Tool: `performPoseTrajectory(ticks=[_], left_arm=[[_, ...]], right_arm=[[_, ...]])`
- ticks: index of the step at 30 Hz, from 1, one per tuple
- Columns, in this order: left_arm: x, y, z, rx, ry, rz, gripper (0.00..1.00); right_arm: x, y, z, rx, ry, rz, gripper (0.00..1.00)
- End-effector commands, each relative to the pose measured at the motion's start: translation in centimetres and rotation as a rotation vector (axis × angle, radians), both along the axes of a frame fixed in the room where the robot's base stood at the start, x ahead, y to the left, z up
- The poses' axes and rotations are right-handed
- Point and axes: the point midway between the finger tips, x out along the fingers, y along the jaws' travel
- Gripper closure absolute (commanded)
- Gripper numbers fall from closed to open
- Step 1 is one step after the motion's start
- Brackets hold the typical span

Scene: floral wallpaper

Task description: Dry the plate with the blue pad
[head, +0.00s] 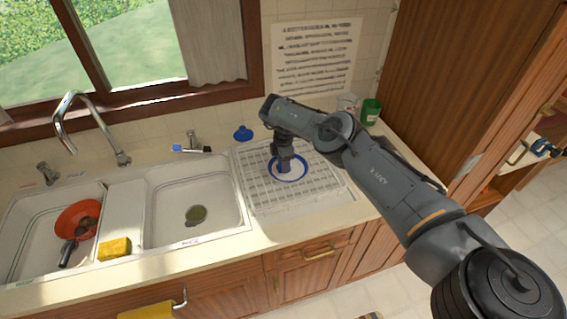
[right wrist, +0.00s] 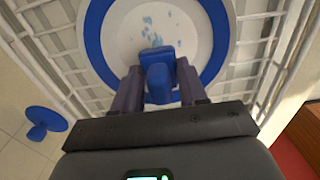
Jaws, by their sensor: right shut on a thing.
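A white plate with a blue rim (head: 293,176) lies on the white wire rack right of the sinks. The right wrist view shows the plate (right wrist: 118,35) up close, with pale blue water spots (right wrist: 152,28) on its middle. My right gripper (head: 284,164) points down over the plate and is shut on the blue pad (right wrist: 158,80). The pad is right over the plate's face; I cannot tell if it touches. The pad is hidden in the head view. My left gripper is not in view.
The wire rack (head: 252,194) sits on the counter. A blue knob-like item (head: 243,133) stands behind it. A green cup (head: 370,111) is at the back right. Two sinks lie left, with a red bowl (head: 76,219) and a yellow sponge (head: 115,248). A wooden cabinet (head: 455,75) stands right.

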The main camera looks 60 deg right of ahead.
Motion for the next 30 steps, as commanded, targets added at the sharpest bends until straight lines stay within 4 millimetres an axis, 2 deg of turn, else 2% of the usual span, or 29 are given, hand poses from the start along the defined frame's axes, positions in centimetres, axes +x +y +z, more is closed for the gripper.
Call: performPoseTrajectory(ticks=[20,30], left_arm=[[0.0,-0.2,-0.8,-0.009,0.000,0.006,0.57],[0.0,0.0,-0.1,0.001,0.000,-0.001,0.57]], right_arm=[[-0.1,-0.1,-1.0,0.000,0.000,-0.001,0.82],[-1.3,-1.6,-0.8,-0.001,-0.001,-0.003,0.82]])
